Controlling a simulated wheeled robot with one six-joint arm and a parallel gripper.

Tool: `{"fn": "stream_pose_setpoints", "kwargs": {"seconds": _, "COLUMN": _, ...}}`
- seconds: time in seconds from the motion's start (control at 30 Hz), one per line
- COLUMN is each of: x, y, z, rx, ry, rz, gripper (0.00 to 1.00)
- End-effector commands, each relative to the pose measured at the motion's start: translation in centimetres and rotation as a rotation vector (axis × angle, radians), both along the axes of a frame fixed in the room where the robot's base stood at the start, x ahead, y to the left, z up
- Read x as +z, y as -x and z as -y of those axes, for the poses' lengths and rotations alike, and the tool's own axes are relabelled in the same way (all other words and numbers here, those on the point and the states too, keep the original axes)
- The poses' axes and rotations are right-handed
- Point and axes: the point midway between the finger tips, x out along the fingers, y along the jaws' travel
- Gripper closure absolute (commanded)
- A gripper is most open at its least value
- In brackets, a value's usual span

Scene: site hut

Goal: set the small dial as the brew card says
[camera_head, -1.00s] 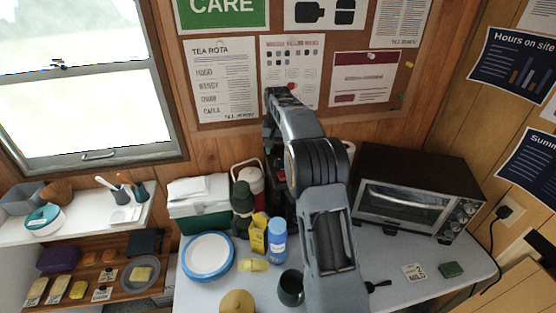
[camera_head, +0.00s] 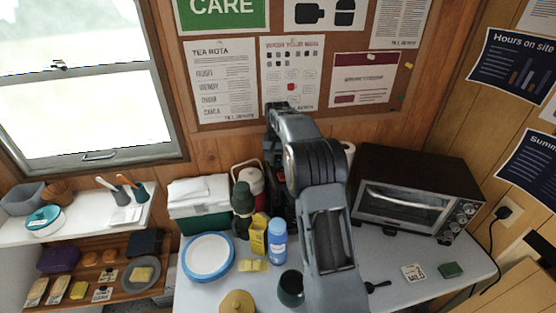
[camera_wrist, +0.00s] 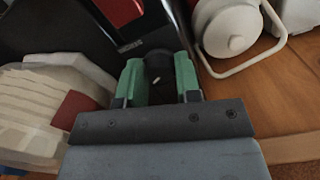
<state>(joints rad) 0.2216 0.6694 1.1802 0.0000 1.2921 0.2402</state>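The small dial (camera_wrist: 157,68) is a dark round knob with a short white mark, seen in the wrist view on a black machine. My gripper (camera_wrist: 158,76) has green fingertips, one on each side of the dial. The fingers are apart with the dial between them; I cannot make out a firm grip. In the head view my arm hides the dial and most of the black machine. A small white card (camera_head: 413,273) with lettering, perhaps "MILD", lies on the table at the right.
A red and white jug (camera_wrist: 232,28) with a handle stands close to the gripper. A blue bottle (camera_head: 278,240), a yellow box (camera_head: 258,236) and a dark mug (camera_head: 291,288) are left of my arm. A toaster oven (camera_head: 412,190) stands right.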

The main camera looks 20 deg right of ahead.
Motion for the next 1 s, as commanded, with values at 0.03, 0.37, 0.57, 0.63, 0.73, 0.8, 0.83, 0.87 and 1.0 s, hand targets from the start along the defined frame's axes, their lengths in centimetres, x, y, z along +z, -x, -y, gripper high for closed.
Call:
{"fn": "stream_pose_setpoints", "kwargs": {"seconds": 0.03, "x": 0.01, "y": 0.00, "z": 0.00, "rx": 0.000, "ry": 0.000, "rz": 0.000, "gripper": 0.74}}
{"fn": "stream_pose_setpoints", "kwargs": {"seconds": 0.37, "x": 0.08, "y": 0.00, "z": 0.02, "rx": 0.014, "ry": 0.000, "rz": 0.000, "gripper": 0.96}}
{"fn": "stream_pose_setpoints", "kwargs": {"seconds": 0.57, "x": 0.24, "y": -0.03, "z": 0.03, "rx": 0.217, "ry": 0.000, "rz": 0.000, "gripper": 0.96}}
{"fn": "stream_pose_setpoints", "kwargs": {"seconds": 0.63, "x": 0.21, "y": -0.03, "z": 0.03, "rx": 0.289, "ry": 0.000, "rz": 0.000, "gripper": 0.96}}
{"fn": "stream_pose_setpoints", "kwargs": {"seconds": 0.73, "x": 0.15, "y": -0.04, "z": 0.03, "rx": 0.363, "ry": 0.000, "rz": 0.001, "gripper": 0.96}}
{"fn": "stream_pose_setpoints", "kwargs": {"seconds": 0.8, "x": 0.11, "y": -0.05, "z": 0.03, "rx": 0.390, "ry": 0.000, "rz": 0.001, "gripper": 0.96}}
{"fn": "stream_pose_setpoints", "kwargs": {"seconds": 0.83, "x": 0.10, "y": -0.05, "z": 0.03, "rx": 0.396, "ry": 0.000, "rz": 0.001, "gripper": 0.96}}
{"fn": "stream_pose_setpoints", "kwargs": {"seconds": 0.87, "x": 0.09, "y": -0.05, "z": 0.03, "rx": 0.400, "ry": 0.001, "rz": 0.002, "gripper": 0.96}}
{"fn": "stream_pose_setpoints", "kwargs": {"seconds": 1.0, "x": 0.07, "y": -0.07, "z": 0.02, "rx": 0.401, "ry": 0.001, "rz": 0.002, "gripper": 0.96}}
